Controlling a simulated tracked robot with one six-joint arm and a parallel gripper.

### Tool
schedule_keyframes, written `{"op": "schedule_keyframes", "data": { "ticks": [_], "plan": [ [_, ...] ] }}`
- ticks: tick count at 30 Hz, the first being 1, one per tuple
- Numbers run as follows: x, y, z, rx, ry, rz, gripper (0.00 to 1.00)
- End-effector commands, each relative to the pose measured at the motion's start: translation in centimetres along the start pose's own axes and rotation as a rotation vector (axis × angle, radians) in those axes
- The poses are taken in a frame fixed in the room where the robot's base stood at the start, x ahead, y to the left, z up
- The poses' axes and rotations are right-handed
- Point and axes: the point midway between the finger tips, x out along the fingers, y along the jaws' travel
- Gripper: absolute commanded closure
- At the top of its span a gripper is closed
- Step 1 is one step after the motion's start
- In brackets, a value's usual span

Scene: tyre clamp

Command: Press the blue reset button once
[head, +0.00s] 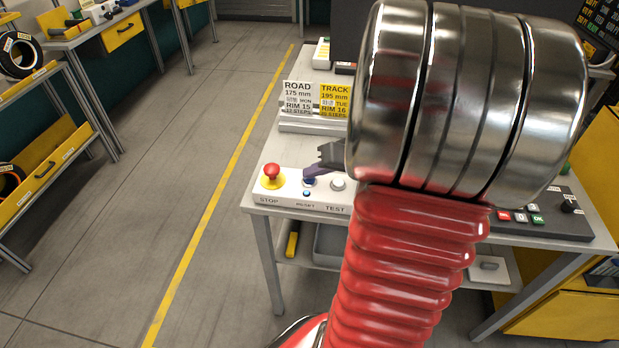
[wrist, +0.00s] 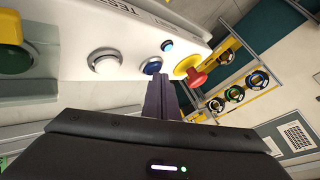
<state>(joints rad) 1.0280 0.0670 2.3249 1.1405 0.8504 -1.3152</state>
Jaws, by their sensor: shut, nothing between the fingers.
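The blue reset button (head: 309,183) sits on a white control panel (head: 290,203) above the RESET label, with a small lit blue lamp just below it. In the wrist view the blue button (wrist: 152,66) shows just beyond my fingertips. My gripper (head: 308,173) is shut and empty, its dark fingers reaching in from the right over the button. In the wrist view the fingertips (wrist: 162,80) overlap the button's near edge. I cannot tell whether they touch it or whether it is pressed down.
A red STOP mushroom button (head: 271,174) on a yellow base is close to the left. A white TEST button (head: 338,184) is close to the right. ROAD and TRACK signs (head: 298,98) stand behind the panel. My arm hides much of the bench.

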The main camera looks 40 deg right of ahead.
Motion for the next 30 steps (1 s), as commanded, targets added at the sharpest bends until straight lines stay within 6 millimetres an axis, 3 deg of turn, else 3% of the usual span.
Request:
{"op": "schedule_keyframes", "data": {
  "ticks": [30],
  "plan": [
    [-0.52, -0.44, -0.35, -0.002, -0.001, -0.001, 1.00]
  ]
}}
